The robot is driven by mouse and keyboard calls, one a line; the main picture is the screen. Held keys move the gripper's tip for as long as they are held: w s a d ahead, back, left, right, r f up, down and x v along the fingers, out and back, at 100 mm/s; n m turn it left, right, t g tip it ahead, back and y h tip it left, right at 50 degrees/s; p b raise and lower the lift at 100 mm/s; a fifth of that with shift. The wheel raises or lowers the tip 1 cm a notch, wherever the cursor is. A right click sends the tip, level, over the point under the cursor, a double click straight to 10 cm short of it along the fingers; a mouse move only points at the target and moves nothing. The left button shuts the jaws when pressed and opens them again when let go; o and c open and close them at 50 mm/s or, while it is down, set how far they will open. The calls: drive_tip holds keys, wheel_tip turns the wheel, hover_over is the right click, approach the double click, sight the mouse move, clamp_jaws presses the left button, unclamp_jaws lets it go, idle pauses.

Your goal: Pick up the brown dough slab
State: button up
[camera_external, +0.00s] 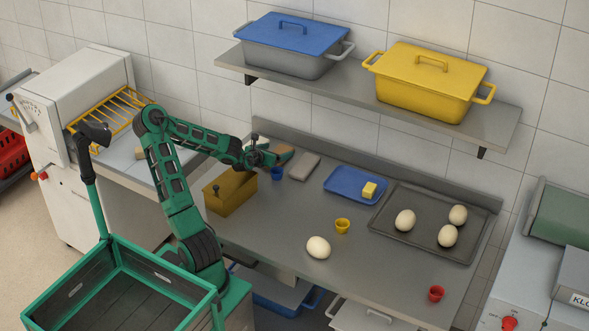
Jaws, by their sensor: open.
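A small brown slab (285,154) lies at the back of the steel worktable, towards its left end, partly hidden by my gripper. My gripper (272,159) is open, with its green fingers right at the slab's left side in the picture. I cannot tell whether the fingers touch the slab or are around it. A grey-beige slab (303,167) lies just to the right, apart from my gripper.
A yellow-brown tin (231,192) and a blue cup (277,173) stand close below my gripper. A blue tray (353,186) with a yellow block, and a dark tray (420,240) with dough balls, lie right. A shelf (355,88) with lidded pans hangs above.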

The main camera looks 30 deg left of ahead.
drive_tip(key=shift+x, duration=4.6)
drive_tip(key=c, duration=1.6)
